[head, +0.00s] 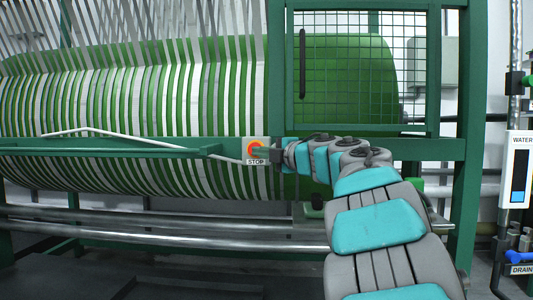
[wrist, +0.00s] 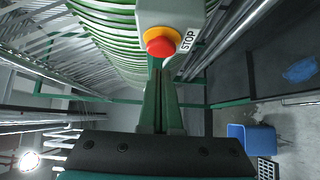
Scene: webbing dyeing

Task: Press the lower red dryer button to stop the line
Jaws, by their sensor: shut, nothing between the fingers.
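A red push button (wrist: 160,42) with a yellow ring sits on a white box (wrist: 148,15) marked STOP. In the head view the same red button (head: 254,145) is on the white box fixed to a green rail, partly covered by my gripper (head: 264,153). In the wrist view my gripper (wrist: 159,72) is shut and empty, its two green fingers together and pointing at the button. The fingertips appear right by the button's edge nearest me; I cannot tell whether they touch it. Only one red button shows.
A large drum (head: 150,90) wound with green and pale webbing stands behind the rail. A green mesh guard (head: 345,65) is at its right. A WATER panel (head: 519,170) is at far right. A blue bin (wrist: 252,140) stands on the floor.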

